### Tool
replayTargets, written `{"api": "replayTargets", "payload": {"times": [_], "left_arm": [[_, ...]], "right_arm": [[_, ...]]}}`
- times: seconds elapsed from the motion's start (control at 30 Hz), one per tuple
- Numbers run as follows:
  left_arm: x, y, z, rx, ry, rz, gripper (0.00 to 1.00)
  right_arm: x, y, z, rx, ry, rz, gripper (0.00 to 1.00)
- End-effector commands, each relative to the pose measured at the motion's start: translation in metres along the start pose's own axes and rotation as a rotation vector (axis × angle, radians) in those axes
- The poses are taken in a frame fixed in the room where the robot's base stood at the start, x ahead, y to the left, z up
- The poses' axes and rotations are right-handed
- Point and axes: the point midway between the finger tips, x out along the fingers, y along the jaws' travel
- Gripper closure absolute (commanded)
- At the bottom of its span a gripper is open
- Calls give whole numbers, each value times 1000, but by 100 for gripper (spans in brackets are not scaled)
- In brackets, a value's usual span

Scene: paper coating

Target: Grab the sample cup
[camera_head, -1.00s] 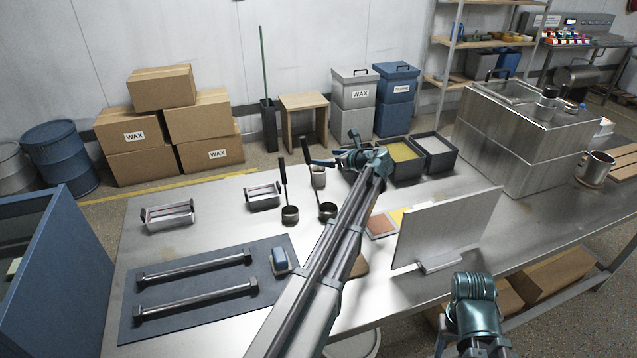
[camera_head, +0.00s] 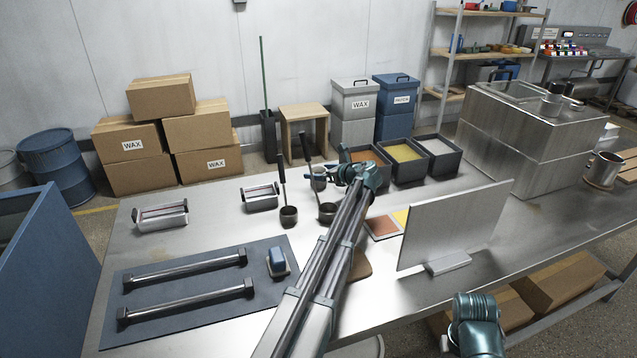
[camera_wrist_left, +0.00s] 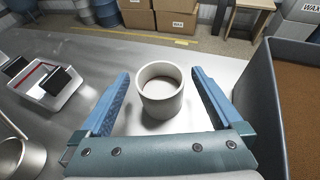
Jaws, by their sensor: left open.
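The sample cup (camera_head: 319,183), a small pale grey round cup, stands upright on the metal table in the head view, partly hidden by my left gripper. In the left wrist view the sample cup (camera_wrist_left: 160,103) stands between two blue fingers, with its open rim facing up. My left gripper (camera_head: 317,168) is open, with one finger on each side of the cup. A gap shows between the cup and each finger (camera_wrist_left: 160,76). Part of my right arm shows at the lower right of the head view; its gripper is out of view.
Dark ladles (camera_head: 289,216) stand close to the cup on the left. A bin of brown powder (camera_wrist_left: 296,110) is close on the right. Metal applicators (camera_head: 161,216) lie farther left, and an upright panel (camera_head: 455,228) stands to the right.

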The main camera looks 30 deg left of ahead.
Motion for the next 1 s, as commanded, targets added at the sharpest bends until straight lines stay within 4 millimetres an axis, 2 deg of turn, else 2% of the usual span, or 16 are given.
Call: {"api": "replayTargets", "payload": {"times": [0.03, 0.17, 0.43, 0.9, 1.0], "left_arm": [[12, -1, -3, -1, 0, 2, 0], [29, -1, -2, 0, 0, 1, 0], [31, 0, 0, 1, 0, 0, 2], [31, 0, 0, 0, 0, 0, 86], [31, 0, 0, 0, 0, 0, 88]], "right_arm": [[7, -1, 0, 0, 0, 0, 50], [13, -1, -1, 0, 0, 0, 50], [12, -1, -1, 0, 0, 0, 50], [12, -1, -1, 0, 0, 0, 50], [12, -1, -1, 0, 0, 0, 50]]}}
